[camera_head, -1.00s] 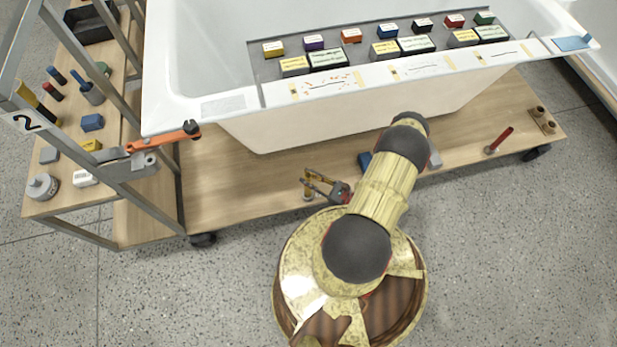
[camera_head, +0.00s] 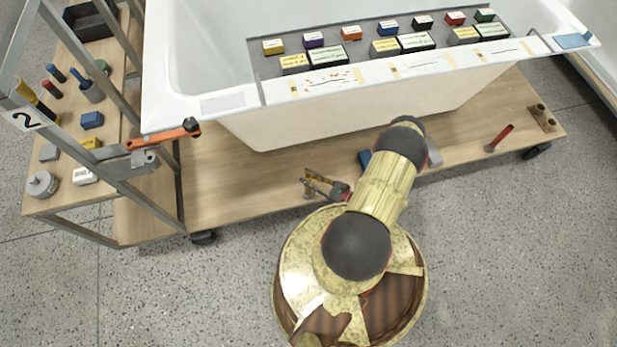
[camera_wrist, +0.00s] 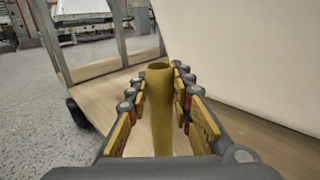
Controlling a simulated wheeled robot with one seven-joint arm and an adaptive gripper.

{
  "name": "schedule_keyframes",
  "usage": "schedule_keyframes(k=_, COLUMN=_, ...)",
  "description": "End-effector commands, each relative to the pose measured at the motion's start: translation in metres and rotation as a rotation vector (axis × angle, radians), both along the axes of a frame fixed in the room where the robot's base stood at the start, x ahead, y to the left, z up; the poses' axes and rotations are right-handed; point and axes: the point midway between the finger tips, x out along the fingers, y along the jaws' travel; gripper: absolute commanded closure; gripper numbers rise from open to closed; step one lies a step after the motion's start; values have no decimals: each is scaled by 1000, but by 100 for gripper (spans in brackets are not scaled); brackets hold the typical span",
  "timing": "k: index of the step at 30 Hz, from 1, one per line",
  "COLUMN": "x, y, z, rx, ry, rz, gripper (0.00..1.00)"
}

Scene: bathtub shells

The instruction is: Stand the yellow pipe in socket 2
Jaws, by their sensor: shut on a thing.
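The yellow pipe (camera_head: 308,186) is upright over the lower wooden deck, near its front edge, in the head view. In the wrist view the pipe (camera_wrist: 160,108) stands between the two yellow-padded fingers, its open top showing above them. My gripper (camera_head: 317,184) reaches it from the right and is shut on it; it also shows in the wrist view (camera_wrist: 158,92). The pipe's lower end is hard to make out, so I cannot tell whether it touches the deck. No socket number can be read on the deck.
A red pipe (camera_head: 500,138) stands leaning at the deck's right, near brown cylinders (camera_head: 543,118). A blue block (camera_head: 365,159) lies beside my arm. The white tub (camera_head: 320,122) overhangs the deck (camera_head: 245,190). A shelf rack (camera_head: 115,205) marked 2 stands left.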

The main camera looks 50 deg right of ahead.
Motion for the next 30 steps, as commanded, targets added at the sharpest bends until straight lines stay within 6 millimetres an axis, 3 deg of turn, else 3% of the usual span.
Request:
schedule_keyframes(k=4, x=0, y=0, z=-4, rx=1, ry=1, rz=0, gripper=100)
schedule_keyframes(k=5, x=0, y=0, z=-4, rx=1, ry=1, rz=0, gripper=77)
schedule_keyframes(k=15, x=0, y=0, z=-3, rx=1, ry=1, rz=0, gripper=58)
schedule_keyframes(k=25, x=-1, y=0, z=-3, rx=1, ry=1, rz=0, gripper=57)
schedule_keyframes(k=30, x=-11, y=-3, z=-3, rx=1, ry=1, rz=-2, gripper=57)
